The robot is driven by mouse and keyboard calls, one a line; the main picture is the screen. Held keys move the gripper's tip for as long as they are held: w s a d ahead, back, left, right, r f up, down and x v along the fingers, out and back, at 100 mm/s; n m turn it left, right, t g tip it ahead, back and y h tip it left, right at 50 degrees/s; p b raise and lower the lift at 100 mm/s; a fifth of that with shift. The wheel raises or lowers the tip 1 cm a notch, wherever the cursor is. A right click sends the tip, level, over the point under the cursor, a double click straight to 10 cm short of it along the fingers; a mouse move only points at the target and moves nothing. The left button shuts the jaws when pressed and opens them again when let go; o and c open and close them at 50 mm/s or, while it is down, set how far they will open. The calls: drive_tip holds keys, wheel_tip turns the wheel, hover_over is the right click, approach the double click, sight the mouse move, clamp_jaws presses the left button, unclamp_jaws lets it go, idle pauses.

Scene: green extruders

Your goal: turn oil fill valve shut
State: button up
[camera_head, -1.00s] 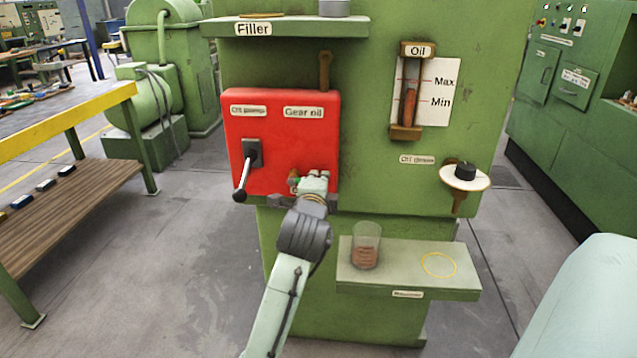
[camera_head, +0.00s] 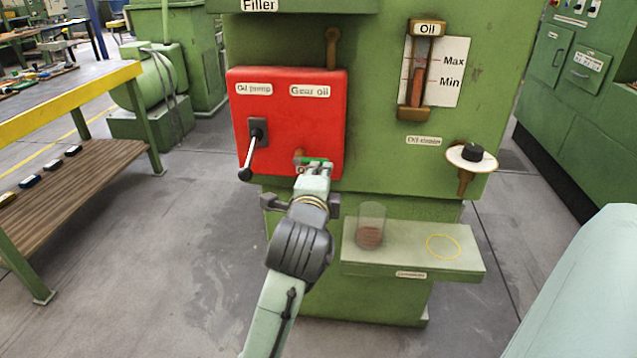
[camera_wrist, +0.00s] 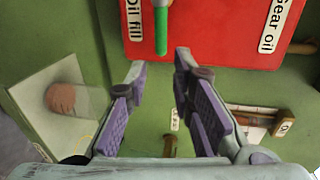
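In the wrist view the green handle (camera_wrist: 161,32) runs in from the top edge, next to the "Oil fill" label (camera_wrist: 134,22). My gripper (camera_head: 316,168) is just below and in front of the handle. In the wrist view my gripper (camera_wrist: 160,63) is open, its fingers on either side of the handle's line, with the handle's end slightly beyond the fingertips. No contact shows. The valve's base is hidden there.
The oil pump lever (camera_head: 252,155) hangs left of my gripper. A shelf (camera_head: 400,245) with a clear beaker (camera_head: 370,226) juts out at the lower right. The oil drain knob (camera_head: 472,154) is farther right.

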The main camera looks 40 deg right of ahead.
drive_tip(key=shift+v, duration=1.45)
